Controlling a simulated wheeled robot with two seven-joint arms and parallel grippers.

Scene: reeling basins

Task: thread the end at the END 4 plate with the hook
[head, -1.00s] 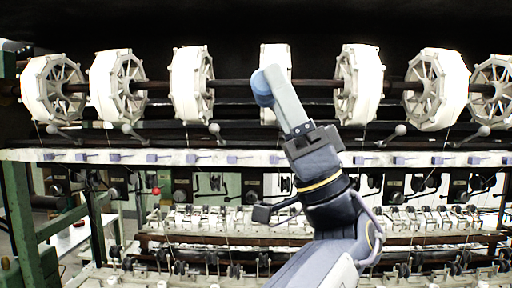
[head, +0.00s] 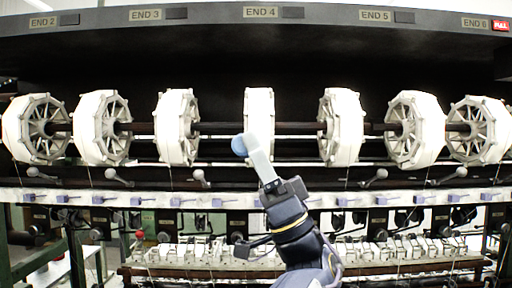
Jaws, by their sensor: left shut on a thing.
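The END 4 plate (head: 262,12) is on the dark top beam, at top centre. Below it hangs a white reel (head: 260,105), seen nearly edge-on. My left gripper (head: 247,150) rises from the lower middle, in front of this reel's lower part in the picture. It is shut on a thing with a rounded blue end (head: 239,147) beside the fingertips. The rest of this thing is hidden, so I cannot tell its hook shape. No thread end is clear at END 4. My right gripper is out of view.
More white reels (head: 341,127) line the dark shaft on both sides. Below them are grey ball-ended levers (head: 376,176) and a pale rail (head: 400,197). A red ball (head: 139,234) shows lower left.

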